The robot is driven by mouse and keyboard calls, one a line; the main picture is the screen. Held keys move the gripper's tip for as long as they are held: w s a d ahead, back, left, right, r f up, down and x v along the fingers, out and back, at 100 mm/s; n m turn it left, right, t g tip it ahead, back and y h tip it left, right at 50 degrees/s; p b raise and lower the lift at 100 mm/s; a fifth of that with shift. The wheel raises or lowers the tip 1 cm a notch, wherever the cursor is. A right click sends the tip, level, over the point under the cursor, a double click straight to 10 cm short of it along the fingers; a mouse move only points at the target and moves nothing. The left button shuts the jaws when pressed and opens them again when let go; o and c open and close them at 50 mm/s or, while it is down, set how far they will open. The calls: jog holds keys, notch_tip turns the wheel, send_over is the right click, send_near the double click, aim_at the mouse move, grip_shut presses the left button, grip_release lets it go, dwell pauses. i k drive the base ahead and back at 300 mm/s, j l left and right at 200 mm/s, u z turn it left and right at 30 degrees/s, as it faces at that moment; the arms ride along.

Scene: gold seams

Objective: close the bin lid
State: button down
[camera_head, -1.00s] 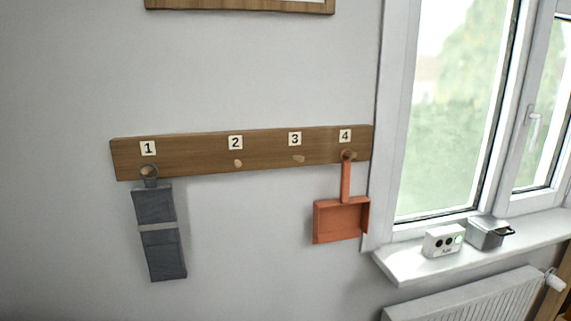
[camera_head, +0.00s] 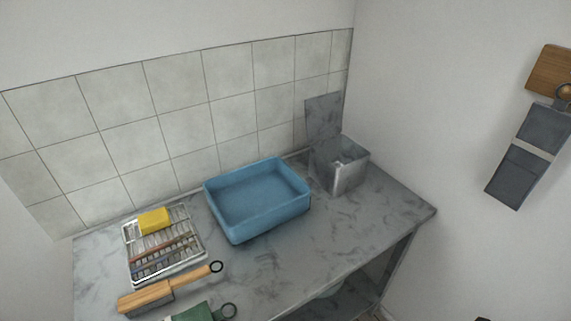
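A small grey metal bin (camera_head: 343,176) stands at the back right of a grey marbled counter, close to the wall corner. Its lid (camera_head: 323,117) is open and stands upright at the bin's back left side, near the tiled wall. Part of the bin's inside shows; I cannot tell whether anything lies in it. My gripper is not in view.
A blue basin (camera_head: 258,205) sits left of the bin. A rack (camera_head: 166,262) with a yellow sponge (camera_head: 154,221), a wooden-handled brush (camera_head: 160,293) and a green item (camera_head: 193,313) are at the left front. The counter (camera_head: 375,215) is bare in front of the bin.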

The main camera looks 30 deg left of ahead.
aim_at(323, 113)
jog(key=u, duration=0.95)
